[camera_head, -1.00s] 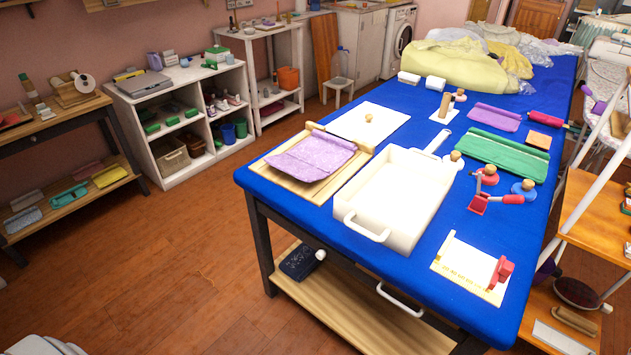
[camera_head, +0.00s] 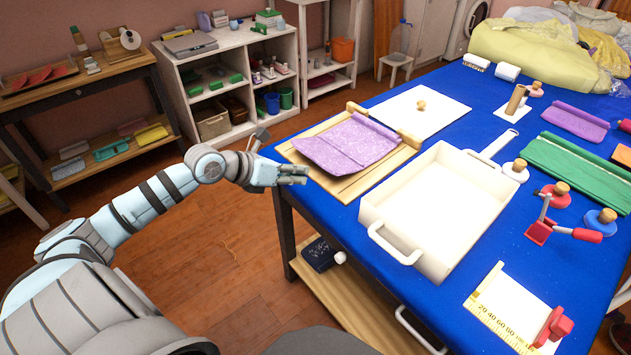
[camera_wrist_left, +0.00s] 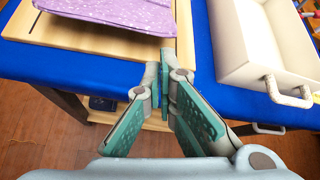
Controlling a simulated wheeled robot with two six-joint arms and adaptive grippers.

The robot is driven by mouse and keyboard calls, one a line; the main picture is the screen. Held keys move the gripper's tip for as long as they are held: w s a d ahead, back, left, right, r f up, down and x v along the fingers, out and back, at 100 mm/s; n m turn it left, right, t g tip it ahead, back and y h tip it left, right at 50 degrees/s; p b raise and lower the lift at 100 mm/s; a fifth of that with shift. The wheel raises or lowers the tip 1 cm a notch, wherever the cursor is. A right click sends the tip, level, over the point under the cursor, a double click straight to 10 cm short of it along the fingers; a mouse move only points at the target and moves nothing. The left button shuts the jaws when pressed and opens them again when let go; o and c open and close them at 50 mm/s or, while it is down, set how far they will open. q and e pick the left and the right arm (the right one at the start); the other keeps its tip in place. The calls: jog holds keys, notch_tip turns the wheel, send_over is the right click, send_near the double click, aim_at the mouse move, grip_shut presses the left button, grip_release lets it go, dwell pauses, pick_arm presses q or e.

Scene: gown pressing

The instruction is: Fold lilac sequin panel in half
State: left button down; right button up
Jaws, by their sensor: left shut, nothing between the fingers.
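The lilac sequin panel (camera_head: 340,145) lies on a wooden board (camera_head: 366,183) at the near left corner of the blue table. It has a crease or ridge across it, and its near left edge is slightly raised. It also shows at the top of the left wrist view (camera_wrist_left: 125,14). My left gripper (camera_head: 306,175) is just outside the table's left edge, close to the board and apart from the panel. Its fingers are shut and empty in the left wrist view (camera_wrist_left: 166,75). My right gripper is not in view.
A white tray with handles (camera_head: 375,212) stands right of the board. A white sheet with a wooden knob (camera_head: 450,108) lies behind it. A green cloth (camera_head: 570,168) and a red tool (camera_head: 541,232) are further right. Floor is open left of the table (camera_head: 225,250).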

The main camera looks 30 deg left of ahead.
pick_arm(q)
jog(key=w+f, duration=0.2)
jog(key=w+f+m+y+b, duration=0.1)
jog(key=w, duration=0.1)
jog(key=w+f+m+y+b, duration=0.1)
jog(key=w+f, duration=0.1)
jog(key=shift+d+f+g, duration=0.3)
jog(key=shift+f, duration=0.05)
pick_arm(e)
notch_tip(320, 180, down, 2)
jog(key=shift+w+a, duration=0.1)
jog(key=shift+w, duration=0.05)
pick_arm(q)
jog(key=shift+r, duration=0.1)
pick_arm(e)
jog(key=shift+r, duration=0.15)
